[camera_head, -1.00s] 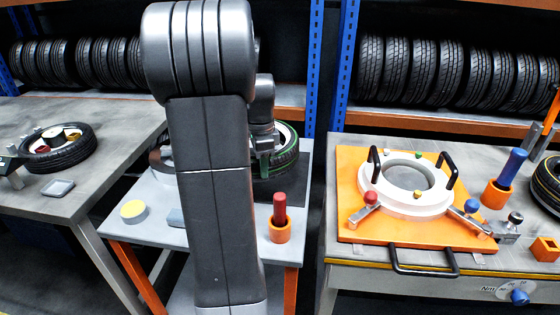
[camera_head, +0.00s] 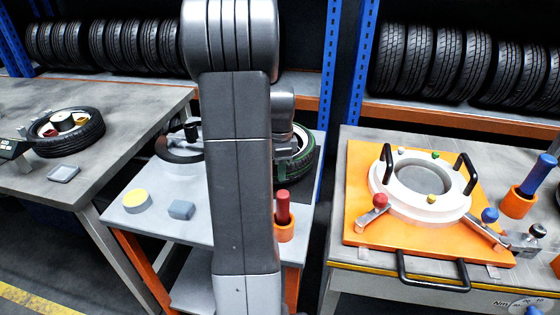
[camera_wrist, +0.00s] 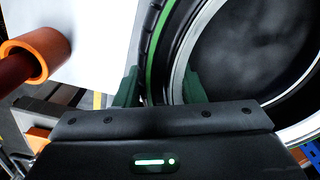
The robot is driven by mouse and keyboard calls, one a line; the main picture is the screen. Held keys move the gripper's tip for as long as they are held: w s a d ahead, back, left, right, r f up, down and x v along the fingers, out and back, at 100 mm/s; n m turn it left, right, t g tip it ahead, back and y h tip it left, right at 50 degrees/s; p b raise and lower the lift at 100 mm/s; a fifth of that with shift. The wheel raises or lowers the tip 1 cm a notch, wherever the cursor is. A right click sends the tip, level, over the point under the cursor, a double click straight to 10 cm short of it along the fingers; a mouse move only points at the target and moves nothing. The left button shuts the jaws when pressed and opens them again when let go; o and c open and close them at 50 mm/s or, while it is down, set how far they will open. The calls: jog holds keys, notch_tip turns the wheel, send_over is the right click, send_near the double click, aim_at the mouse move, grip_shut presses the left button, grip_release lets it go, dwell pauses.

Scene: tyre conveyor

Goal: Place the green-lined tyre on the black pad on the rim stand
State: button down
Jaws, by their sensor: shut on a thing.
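The green-lined tyre (camera_head: 308,158) is at the back right of the small grey table, partly hidden behind my arm. In the wrist view its dark wall with a green stripe (camera_wrist: 157,45) runs between my two fingers, beside a pale rim edge. My gripper (camera_wrist: 161,88) is shut on this tyre wall. In the head view my gripper (camera_head: 288,150) is at the tyre's near left side. I cannot tell whether the tyre touches the table.
A red handle in an orange cup (camera_head: 284,232) stands near the tyre. A yellow-topped disc (camera_head: 137,201) and a grey block (camera_head: 181,210) lie at the table's front left. An orange board (camera_head: 365,225) with a white handled ring (camera_head: 385,188) is on the right bench. Tyre racks line the back.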

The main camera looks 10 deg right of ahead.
jog(key=shift+f, duration=1.4)
jog(key=shift+w+f, duration=0.1)
jog(key=shift+f, duration=0.05)
jog(key=c, duration=0.9)
grip_release()
notch_tip(320, 180, up, 12)
jog(key=shift+r, duration=0.1)
